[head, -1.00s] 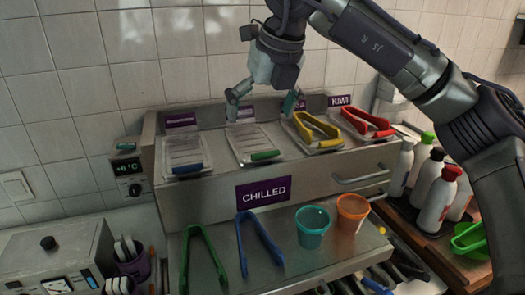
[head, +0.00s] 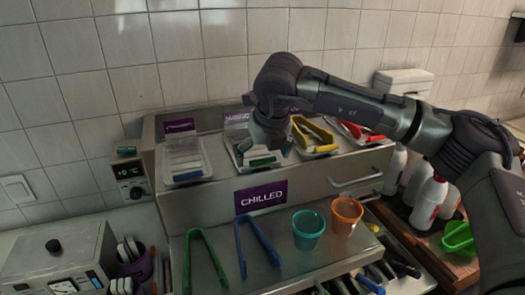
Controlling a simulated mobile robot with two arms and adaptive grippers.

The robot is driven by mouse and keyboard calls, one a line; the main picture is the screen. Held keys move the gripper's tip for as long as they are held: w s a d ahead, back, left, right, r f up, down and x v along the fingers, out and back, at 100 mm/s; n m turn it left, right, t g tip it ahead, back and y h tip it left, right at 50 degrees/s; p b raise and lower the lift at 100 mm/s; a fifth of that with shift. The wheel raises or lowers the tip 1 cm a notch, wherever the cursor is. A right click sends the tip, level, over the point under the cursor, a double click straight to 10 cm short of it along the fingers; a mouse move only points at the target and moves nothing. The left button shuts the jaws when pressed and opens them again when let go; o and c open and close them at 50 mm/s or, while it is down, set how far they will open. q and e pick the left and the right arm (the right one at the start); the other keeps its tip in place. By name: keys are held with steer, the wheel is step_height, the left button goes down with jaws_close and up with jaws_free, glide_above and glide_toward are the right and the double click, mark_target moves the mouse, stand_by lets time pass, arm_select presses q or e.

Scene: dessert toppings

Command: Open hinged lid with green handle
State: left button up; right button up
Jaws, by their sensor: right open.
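The clear lid with the green handle (head: 262,161) lies shut in the chilled counter's top, second from the left. My right gripper (head: 265,150) points down right over this lid, its open fingers close above the handle. The gripper hides much of the lid's back part. I cannot tell whether the fingers touch the handle or lid. My left gripper is not in view.
A clear lid with a blue handle (head: 186,175) is to the left. Yellow tongs (head: 314,136) and red tongs (head: 360,132) lie on the lids to the right. Green tongs (head: 203,262), blue tongs (head: 257,243), a teal cup (head: 307,232) and an orange cup (head: 346,215) are on the lower shelf.

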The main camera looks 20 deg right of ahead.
steer(key=shift+w+f, duration=0.1)
steer(key=shift+f, duration=0.15)
steer(key=shift+r, duration=0.1)
steer(key=c, duration=1.6)
